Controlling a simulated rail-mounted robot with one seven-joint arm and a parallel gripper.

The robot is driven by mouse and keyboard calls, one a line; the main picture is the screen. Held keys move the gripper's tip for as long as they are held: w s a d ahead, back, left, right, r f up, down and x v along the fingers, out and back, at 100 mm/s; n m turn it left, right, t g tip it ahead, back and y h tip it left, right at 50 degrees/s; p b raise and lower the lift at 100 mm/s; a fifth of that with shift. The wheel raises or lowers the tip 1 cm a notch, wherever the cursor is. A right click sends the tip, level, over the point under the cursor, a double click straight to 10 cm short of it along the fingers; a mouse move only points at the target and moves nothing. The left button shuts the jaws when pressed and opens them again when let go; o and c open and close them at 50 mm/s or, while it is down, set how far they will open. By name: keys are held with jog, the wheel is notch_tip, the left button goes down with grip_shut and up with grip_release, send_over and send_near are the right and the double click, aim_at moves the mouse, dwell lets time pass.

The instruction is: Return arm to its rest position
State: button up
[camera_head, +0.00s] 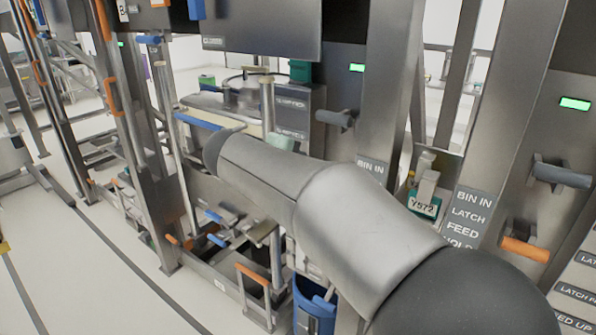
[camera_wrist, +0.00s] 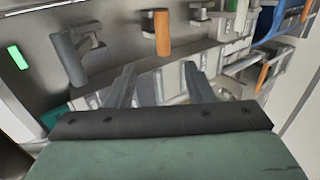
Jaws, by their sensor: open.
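My arm (camera_head: 330,215) reaches from the lower right of the head view up and left across the middle. Its far end hides what lies behind it, and my gripper does not show clearly there. In the wrist view my gripper (camera_wrist: 160,76) has two grey fingers set apart, with nothing seen between them. A grey handle (camera_wrist: 72,60) and an orange handle (camera_wrist: 162,34) on the metal panel lie beyond the fingers. I see no contact with either handle.
A panel at the right of the head view carries a grey handle (camera_head: 560,176), an orange handle (camera_head: 525,248) and a lit green indicator (camera_head: 575,103). Metal frame posts (camera_head: 390,80) stand close behind my arm. A blue bin (camera_head: 314,306) sits low. Open floor (camera_head: 90,285) lies left.

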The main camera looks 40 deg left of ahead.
dwell(0.5)
jog(key=d+f+m+g+h, duration=0.2)
jog(key=d+f+m+g, duration=0.15)
jog(key=d, duration=1.35)
jog(key=d+f+m+g+h, duration=0.1)
jog(key=d+f+m+g, duration=0.3)
jog(key=d, duration=1.3)
jog(key=s+d+f+m+g+y, duration=0.1)
jog(key=s+d+f+m, duration=0.4)
jog(key=s+d, duration=0.3)
jog(key=s+d+f+m+g+y, duration=0.2)
jog(key=s+d+f+m, duration=0.3)
jog(key=s+d, duration=0.3)
jog(key=shift+s+d+f, duration=0.3)
jog(key=shift+s+f, duration=0.35)
jog(key=shift+s, duration=0.45)
jog(key=shift+g, duration=0.25)
